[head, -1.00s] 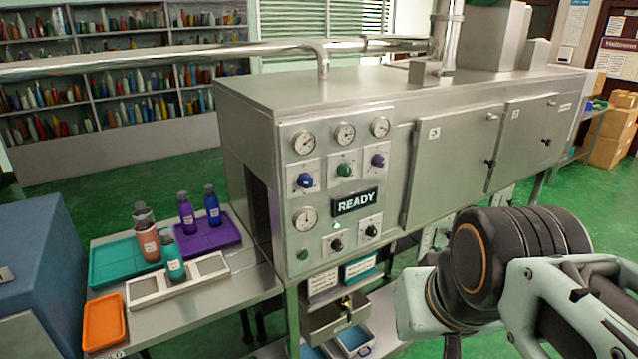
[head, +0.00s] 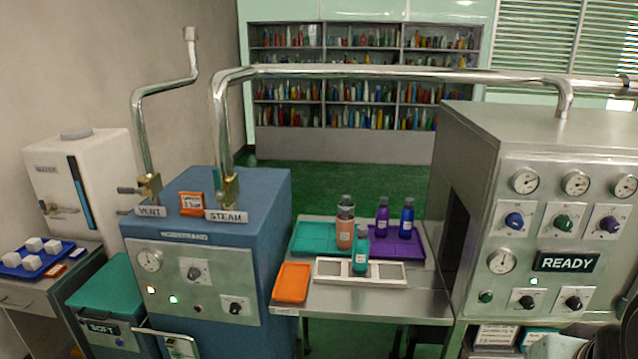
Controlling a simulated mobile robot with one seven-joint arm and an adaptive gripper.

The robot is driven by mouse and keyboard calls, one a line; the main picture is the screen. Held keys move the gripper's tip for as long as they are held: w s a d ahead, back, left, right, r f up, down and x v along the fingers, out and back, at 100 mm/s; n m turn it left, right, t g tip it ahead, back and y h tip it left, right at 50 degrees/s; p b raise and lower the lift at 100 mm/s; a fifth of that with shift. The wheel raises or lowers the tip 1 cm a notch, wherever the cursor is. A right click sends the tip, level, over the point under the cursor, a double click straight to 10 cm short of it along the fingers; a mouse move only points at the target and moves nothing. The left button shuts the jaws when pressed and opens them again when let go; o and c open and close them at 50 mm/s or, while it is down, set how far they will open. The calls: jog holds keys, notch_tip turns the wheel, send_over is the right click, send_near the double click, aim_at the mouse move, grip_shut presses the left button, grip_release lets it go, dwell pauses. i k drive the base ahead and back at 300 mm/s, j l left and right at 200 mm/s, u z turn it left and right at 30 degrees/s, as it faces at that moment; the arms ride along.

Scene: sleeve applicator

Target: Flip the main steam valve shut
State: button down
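The steam valve (head: 230,188) is a brass body at the foot of a thick silver pipe, on top of the blue boiler (head: 265,200). A plate reading STEAM (head: 227,216) stands in front of it. A second brass valve (head: 150,187) stands to the left, behind a plate reading VENT (head: 150,211).
An orange sign (head: 191,204) stands between the valves. A metal table (head: 410,305) with trays and several bottles lies right of the boiler. The steel machine (head: 470,135) showing READY is at right. A teal bin (head: 105,290) and white water tank (head: 85,165) are at left.

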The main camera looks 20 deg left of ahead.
aim_at(218, 185)
jog(key=u, duration=1.6)
jog(key=i+j, duration=0.4)
jog(key=i, duration=0.25)
